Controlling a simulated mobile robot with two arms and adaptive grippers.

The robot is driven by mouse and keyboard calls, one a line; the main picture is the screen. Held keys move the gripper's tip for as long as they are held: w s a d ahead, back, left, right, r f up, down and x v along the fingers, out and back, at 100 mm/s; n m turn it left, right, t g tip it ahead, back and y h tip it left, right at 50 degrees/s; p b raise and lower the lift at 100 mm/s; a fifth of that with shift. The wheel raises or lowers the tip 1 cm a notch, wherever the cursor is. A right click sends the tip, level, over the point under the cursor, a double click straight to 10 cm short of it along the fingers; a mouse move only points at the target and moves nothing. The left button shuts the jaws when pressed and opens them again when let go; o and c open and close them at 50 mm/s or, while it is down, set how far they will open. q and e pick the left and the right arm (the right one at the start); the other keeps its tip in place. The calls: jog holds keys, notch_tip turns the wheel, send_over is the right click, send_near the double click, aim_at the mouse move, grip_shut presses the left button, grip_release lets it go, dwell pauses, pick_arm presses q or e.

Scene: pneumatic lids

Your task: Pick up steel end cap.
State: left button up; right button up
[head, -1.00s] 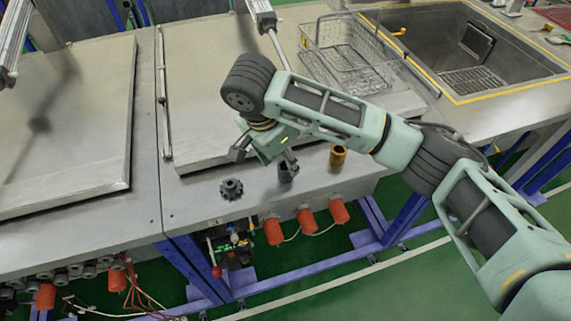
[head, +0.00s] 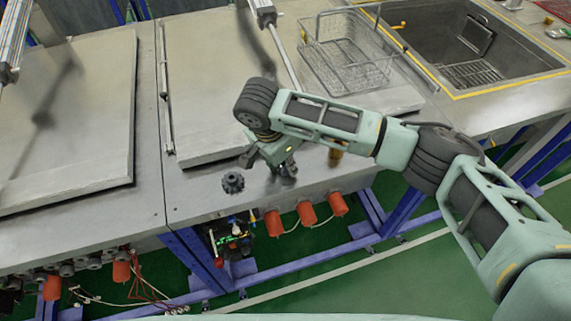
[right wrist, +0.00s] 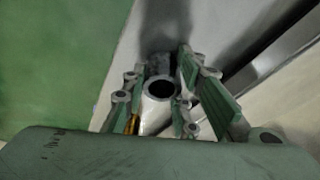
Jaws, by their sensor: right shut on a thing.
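The steel end cap (right wrist: 152,101) is a grey cylinder with a dark round hole in its top. In the right wrist view it stands between the fingers of my right gripper (head: 282,171), which is shut on it. In the head view the cap is mostly hidden by the gripper, low at the front strip of the metal bench. I cannot tell whether it touches the bench. My left gripper is not in view.
A dark toothed gear (head: 233,183) lies left of the gripper. A brass cylinder (head: 336,154) stands to the right, partly hidden by my arm. Behind are a flat metal lid (head: 215,110), a wire basket (head: 345,60) and a sink (head: 470,50).

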grip_shut()
jog(key=shift+r, duration=0.1)
